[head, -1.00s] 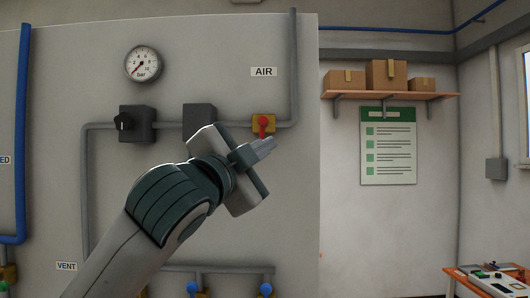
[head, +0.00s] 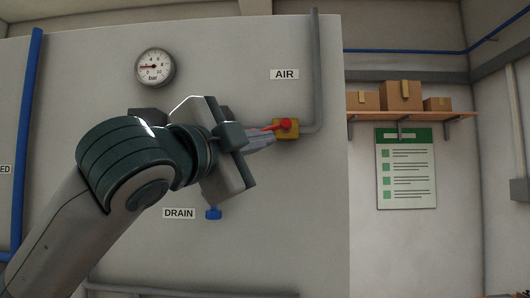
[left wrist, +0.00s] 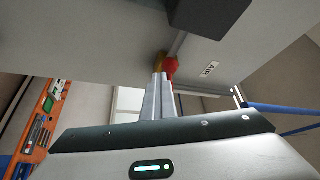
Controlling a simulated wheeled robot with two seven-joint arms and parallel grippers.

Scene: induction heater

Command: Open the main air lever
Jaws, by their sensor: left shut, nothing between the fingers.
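The main air lever (head: 270,127) is a red handle on a yellow valve body (head: 288,133) below the AIR label (head: 284,74). The handle points left, nearly level along the pipe. My left gripper (head: 272,140) is shut and empty, with its fingertips just under the handle, at the left of the valve body. In the left wrist view, the shut fingers (left wrist: 161,82) reach up to the red handle (left wrist: 171,67) and seem to touch it. My right gripper is not in view.
A pressure gauge (head: 154,67) hangs at upper left, its needle pointing left. A blue drain valve (head: 213,212) sits below my gripper, beside the DRAIN label (head: 179,213). A grey pipe (head: 316,75) rises right of the lever. The panel below the lever is clear.

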